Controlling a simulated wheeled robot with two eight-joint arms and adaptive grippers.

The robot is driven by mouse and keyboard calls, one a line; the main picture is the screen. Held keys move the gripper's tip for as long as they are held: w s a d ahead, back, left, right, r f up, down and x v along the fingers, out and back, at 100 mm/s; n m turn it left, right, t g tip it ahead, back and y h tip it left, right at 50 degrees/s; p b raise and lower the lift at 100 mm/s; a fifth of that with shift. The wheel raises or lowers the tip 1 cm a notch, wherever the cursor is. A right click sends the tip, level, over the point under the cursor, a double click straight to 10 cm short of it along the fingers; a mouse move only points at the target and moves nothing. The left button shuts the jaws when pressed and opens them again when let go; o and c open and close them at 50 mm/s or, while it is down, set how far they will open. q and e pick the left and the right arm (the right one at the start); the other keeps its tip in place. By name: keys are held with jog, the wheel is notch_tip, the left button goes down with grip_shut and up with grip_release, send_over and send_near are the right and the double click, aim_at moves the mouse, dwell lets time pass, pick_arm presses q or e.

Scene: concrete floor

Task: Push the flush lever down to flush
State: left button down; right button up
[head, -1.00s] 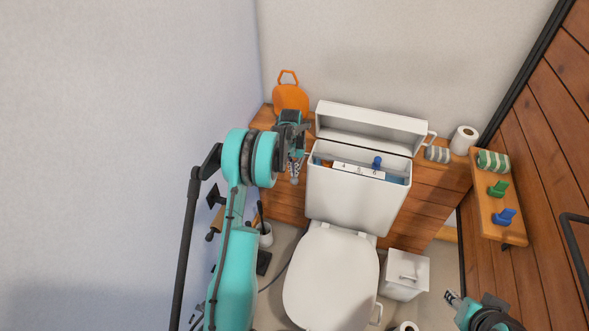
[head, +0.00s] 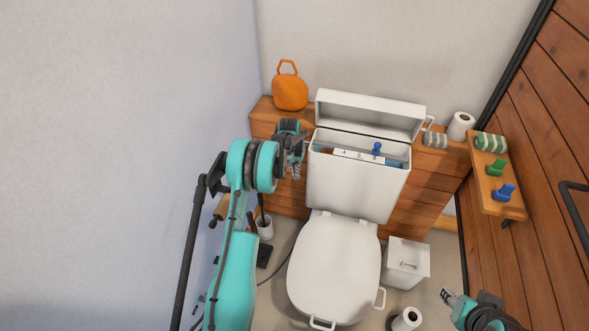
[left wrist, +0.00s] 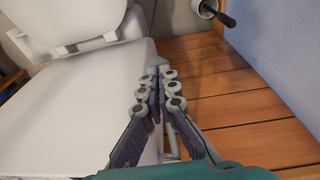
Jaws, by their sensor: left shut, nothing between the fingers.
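The white toilet has a tank (head: 352,185) with its lid tipped up behind it and a closed seat lid (head: 333,258) in front. My left gripper (head: 297,170) is just left of the tank's upper left side. In the left wrist view its fingers (left wrist: 160,75) are shut and empty, beside the white tank wall (left wrist: 85,110). The flush lever is not clearly visible. A small pale part shows between the finger bases in that view, but I cannot tell whether it is the lever. My right gripper (head: 448,296) is at the lower right, away from the toilet; its jaw state is unclear.
A wooden ledge (head: 268,120) behind the toilet holds an orange bag (head: 290,92) and a paper roll (head: 461,126). A white bin (head: 406,264) stands right of the toilet. A wooden shelf (head: 515,208) is on the right wall. A brush holder (head: 264,228) stands left.

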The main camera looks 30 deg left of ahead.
dwell(0.4)
pick_arm(q)
jog(key=shift+r+p, duration=0.3)
jog(key=shift+r, duration=0.1)
jog(key=r, duration=0.1)
jog(key=r+p, duration=0.1)
jog(key=r, duration=0.1)
jog(key=r+p, duration=0.1)
jog(key=r, duration=0.1)
jog(key=shift+s+a, duration=0.1)
jog(key=shift+a, duration=0.2)
jog(key=s+r+p, duration=0.3)
jog(key=r, duration=0.4)
jog(key=shift+s+d, duration=0.35)
jog(key=shift+d, duration=0.05)
pick_arm(e)
jog(key=shift+w+a+r, duration=0.1)
jog(key=shift+a+r, duration=0.1)
jog(key=shift+r, duration=0.7)
jog(key=shift+w+a+r, duration=0.1)
jog(key=shift+a+r, duration=0.05)
jog(key=shift+r, duration=0.8)
jog(key=shift+w+a+r, duration=0.1)
jog(key=shift+a+r, duration=0.1)
jog(key=shift+r, duration=0.7)
